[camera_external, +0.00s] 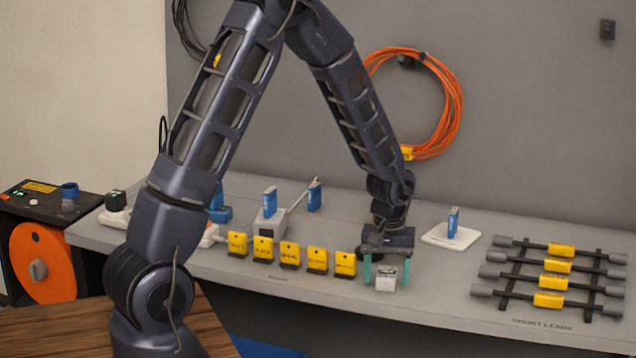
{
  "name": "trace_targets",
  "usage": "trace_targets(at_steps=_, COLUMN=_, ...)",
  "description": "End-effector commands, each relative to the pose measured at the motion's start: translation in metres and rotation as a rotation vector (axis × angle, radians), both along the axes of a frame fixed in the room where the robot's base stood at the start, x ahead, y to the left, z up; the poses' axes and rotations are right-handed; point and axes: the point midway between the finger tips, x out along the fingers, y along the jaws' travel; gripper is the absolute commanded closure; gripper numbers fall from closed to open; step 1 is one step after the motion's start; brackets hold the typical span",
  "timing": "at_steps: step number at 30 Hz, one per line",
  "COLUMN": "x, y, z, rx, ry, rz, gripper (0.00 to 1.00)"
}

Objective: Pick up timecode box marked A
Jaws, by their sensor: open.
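A small grey box (386,281) stands near the front edge of the grey bench, and it looks like a timecode box. Any letter on it is too small to read. My gripper (386,272) points down over this box with its jaws open. One teal fingertip is on the box's left and one on its right. I cannot tell whether either fingertip touches it. The box appears to rest on the bench.
Several yellow tags (290,254) stand in a row left of my gripper. A white pad (438,238) with a blue card (453,221) lies behind right. A rack of short leads (553,277) is at the right. Another grey box (269,227) sits behind the tags.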

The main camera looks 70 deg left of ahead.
Motion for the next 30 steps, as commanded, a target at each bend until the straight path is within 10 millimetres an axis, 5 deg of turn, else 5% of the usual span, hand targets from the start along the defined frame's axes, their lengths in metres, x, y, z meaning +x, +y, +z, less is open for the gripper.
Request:
trace_targets(at_steps=1, x=0.0, y=0.0, z=0.0, rx=0.0, ry=0.0, rz=0.0, gripper=0.38)
trace_targets(at_steps=9, x=0.0, y=0.0, z=0.0, rx=0.0, ry=0.0, rz=0.0, gripper=0.86)
trace_targets(at_steps=20, x=0.0, y=0.0, z=0.008, rx=0.001, ry=-0.001, rz=0.0, gripper=0.86)
trace_targets(at_steps=30, x=0.001, y=0.0, z=0.073, rx=0.003, ry=-0.005, rz=-0.001, gripper=0.86)
